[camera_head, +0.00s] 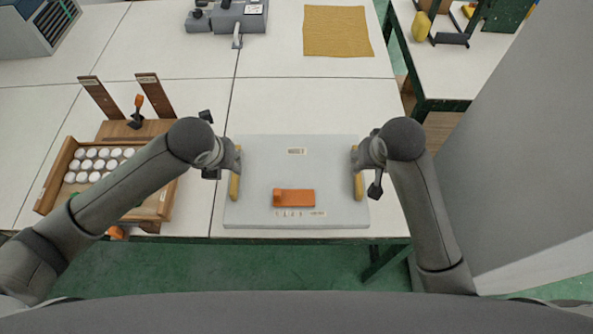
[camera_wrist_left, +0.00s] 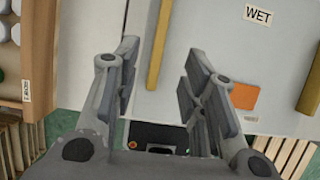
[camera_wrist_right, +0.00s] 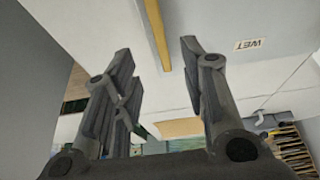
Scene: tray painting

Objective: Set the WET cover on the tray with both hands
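The WET cover (camera_head: 255,160) is a flat grey panel lying level on the white table, with a WET label (camera_wrist_left: 258,15) and a yellow bar handle at each side. What lies under it is hidden. My left gripper (camera_head: 236,158) is open at the left handle (camera_head: 235,187); in the left wrist view that handle (camera_wrist_left: 158,45) lies between the parted fingers. My right gripper (camera_head: 355,158) is open at the right handle (camera_head: 359,187); in the right wrist view that handle (camera_wrist_right: 157,35) lies between its parted fingers. I cannot tell whether any finger touches a handle.
An orange block (camera_head: 295,198) shows on the panel's near part. A wooden tray (camera_head: 165,205) of white round pieces stands left, with a rack (camera_head: 110,130) behind it. A grey device (camera_head: 228,18) and a mustard cloth (camera_head: 338,32) lie at the back. The table behind the cover is clear.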

